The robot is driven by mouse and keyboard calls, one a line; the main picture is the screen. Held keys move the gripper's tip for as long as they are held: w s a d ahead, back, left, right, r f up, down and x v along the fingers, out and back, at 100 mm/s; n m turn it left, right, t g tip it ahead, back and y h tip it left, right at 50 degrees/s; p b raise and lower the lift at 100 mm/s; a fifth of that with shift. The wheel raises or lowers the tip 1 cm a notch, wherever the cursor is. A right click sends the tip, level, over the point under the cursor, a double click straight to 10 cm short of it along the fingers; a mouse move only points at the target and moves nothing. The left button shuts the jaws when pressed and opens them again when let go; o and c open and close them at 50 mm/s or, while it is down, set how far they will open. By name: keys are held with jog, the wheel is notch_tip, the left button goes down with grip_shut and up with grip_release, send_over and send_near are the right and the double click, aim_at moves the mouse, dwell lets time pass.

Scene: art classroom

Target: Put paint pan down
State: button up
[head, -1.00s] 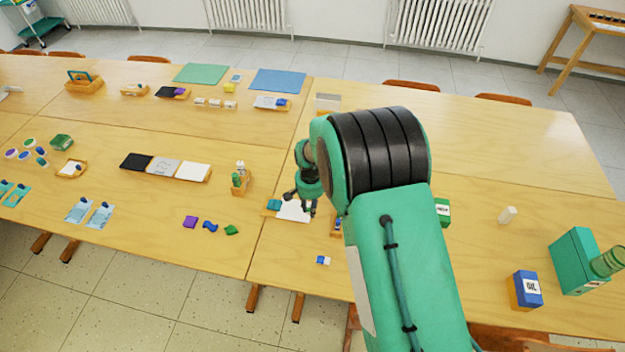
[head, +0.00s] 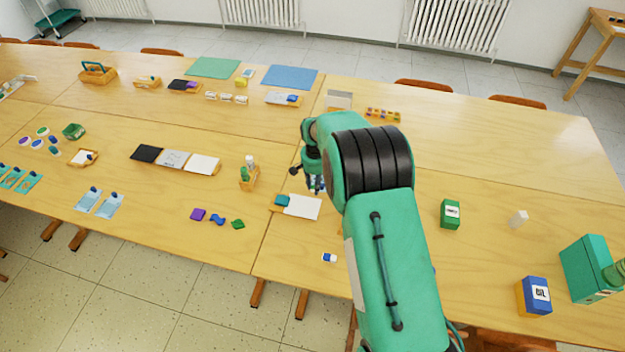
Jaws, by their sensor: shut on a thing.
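My gripper (head: 315,188) is above the front half of the table, just behind the white sheet with a teal block on its left end. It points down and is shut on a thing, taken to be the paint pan. The pan is too small and too hidden by the fingers and my arm to make out. A tray holding several small coloured blocks (head: 383,115) stands on the back table, right of the grey-white box.
The white sheet (head: 303,207) lies just in front of my gripper. A small orange holder (head: 249,178) stands to its left and a green box (head: 450,214) to the right. A blue-and-white block (head: 329,258) lies near the front edge. The back right table is largely clear.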

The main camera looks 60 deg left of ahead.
jog(key=shift+w+a+f+b, duration=0.1)
jog(key=shift+w+a, duration=0.35)
jog(key=shift+a, duration=0.55)
jog(key=shift+w+a+f+b, duration=0.15)
jog(key=shift+w+a, duration=0.25)
jog(key=shift+a, duration=0.55)
jog(key=shift+w+a+f+b, duration=0.1)
jog(key=shift+w+a, duration=0.35)
jog(key=shift+a, duration=0.55)
jog(key=shift+f, duration=1.7)
jog(key=shift+f+b, duration=0.15)
jog(key=shift+b, duration=0.2)
jog(key=o, duration=0.8)
jog(key=shift+o, duration=0.2)
notch_tip(320, 180, up, 12)
jog(key=p, duration=0.1)
jog(key=shift+p, duration=0.35)
